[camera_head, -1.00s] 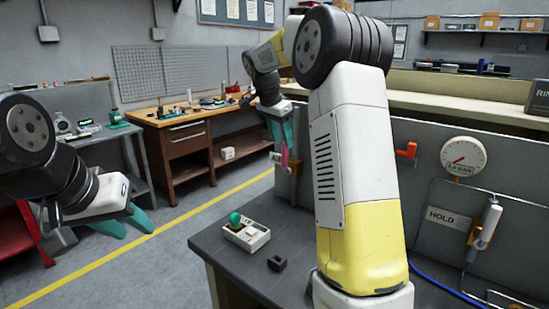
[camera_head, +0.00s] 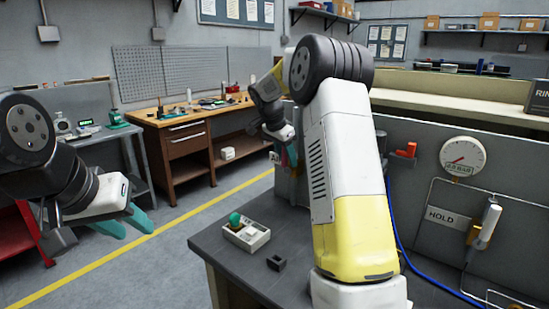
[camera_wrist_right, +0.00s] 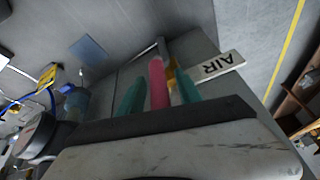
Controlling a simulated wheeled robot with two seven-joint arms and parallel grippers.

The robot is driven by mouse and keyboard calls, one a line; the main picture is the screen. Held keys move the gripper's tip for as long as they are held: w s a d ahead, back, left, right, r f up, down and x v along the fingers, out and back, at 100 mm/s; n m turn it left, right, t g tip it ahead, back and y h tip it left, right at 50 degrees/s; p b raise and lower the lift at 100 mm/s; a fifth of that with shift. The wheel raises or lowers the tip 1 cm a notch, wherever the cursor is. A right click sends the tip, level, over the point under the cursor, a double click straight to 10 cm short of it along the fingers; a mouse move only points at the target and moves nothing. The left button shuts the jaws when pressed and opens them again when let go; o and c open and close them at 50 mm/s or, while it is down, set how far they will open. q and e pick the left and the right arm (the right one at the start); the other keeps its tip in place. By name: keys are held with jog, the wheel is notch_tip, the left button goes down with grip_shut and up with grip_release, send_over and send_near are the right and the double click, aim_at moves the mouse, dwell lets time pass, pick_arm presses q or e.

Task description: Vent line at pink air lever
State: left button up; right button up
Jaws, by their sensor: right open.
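In the right wrist view the pink air lever (camera_wrist_right: 157,84) stands between the two teal fingers of my right gripper (camera_wrist_right: 160,88). The fingers are apart, one on each side of it, and gaps show. A white plate lettered AIR (camera_wrist_right: 218,67) sits beside the lever, with a yellow part at the lever's far side. In the head view my right gripper (camera_head: 288,155) is small at the far left end of the grey panel, and the lever is mostly hidden there. My left gripper (camera_head: 136,232) is open and empty over the floor at the left.
A pressure gauge (camera_head: 463,157), a red handle (camera_head: 405,150), a HOLD plate (camera_head: 447,218) and a white-handled lever (camera_head: 489,223) are on the panel (camera_head: 425,195). A box with a green button (camera_head: 246,234) and a small dark block (camera_head: 276,262) lie on the bench.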

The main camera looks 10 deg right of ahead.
grip_shut()
dwell(1.4)
